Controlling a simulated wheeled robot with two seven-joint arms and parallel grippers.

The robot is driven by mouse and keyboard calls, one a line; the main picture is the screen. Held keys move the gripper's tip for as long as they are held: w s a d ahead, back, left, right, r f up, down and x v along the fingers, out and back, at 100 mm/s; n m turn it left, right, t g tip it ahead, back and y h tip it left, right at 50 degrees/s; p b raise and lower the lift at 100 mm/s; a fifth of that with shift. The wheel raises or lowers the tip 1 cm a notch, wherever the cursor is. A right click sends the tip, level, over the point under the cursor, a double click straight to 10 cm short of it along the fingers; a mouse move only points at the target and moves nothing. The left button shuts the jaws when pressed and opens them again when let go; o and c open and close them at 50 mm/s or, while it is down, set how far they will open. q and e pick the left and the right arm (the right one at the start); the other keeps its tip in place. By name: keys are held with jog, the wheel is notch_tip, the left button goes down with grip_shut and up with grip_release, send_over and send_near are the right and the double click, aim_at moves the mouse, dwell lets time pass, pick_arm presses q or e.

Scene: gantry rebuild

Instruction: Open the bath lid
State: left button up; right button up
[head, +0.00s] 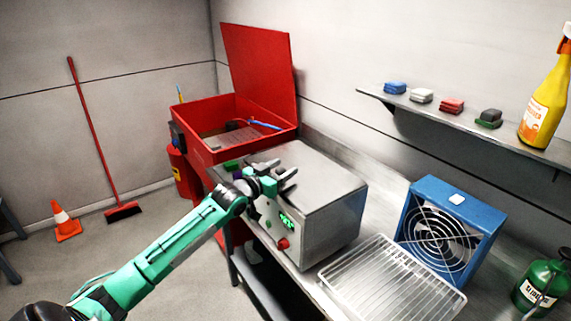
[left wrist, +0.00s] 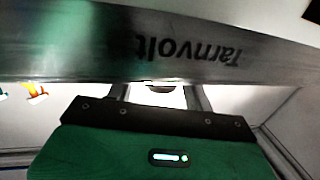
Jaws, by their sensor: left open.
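A steel box-shaped bath (head: 320,185) stands on the bench with its flat top down, a green display and a red knob on its front. My left gripper (head: 281,173) is open at the upper front edge of this box, near its left end. In the left wrist view, a steel face with upside-down "Tarnvolt" lettering (left wrist: 185,50) crosses above the gripper (left wrist: 158,90). A small dark and pale piece shows between the fingers; I cannot tell whether they touch it. Behind, a red tub (head: 205,150) has its red lid (head: 262,70) standing open. My right gripper is out of view.
A wire rack (head: 390,285) and a blue fan (head: 450,230) stand right of the box, with a green can (head: 540,285) beyond. A wall shelf (head: 455,122) holds stacked pads and a yellow spray bottle (head: 546,100). The floor at left has a cone (head: 64,222) and broom (head: 95,150).

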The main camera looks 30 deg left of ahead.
pick_arm(q)
jog(key=shift+w+d, duration=0.15)
jog(key=shift+w, duration=0.7)
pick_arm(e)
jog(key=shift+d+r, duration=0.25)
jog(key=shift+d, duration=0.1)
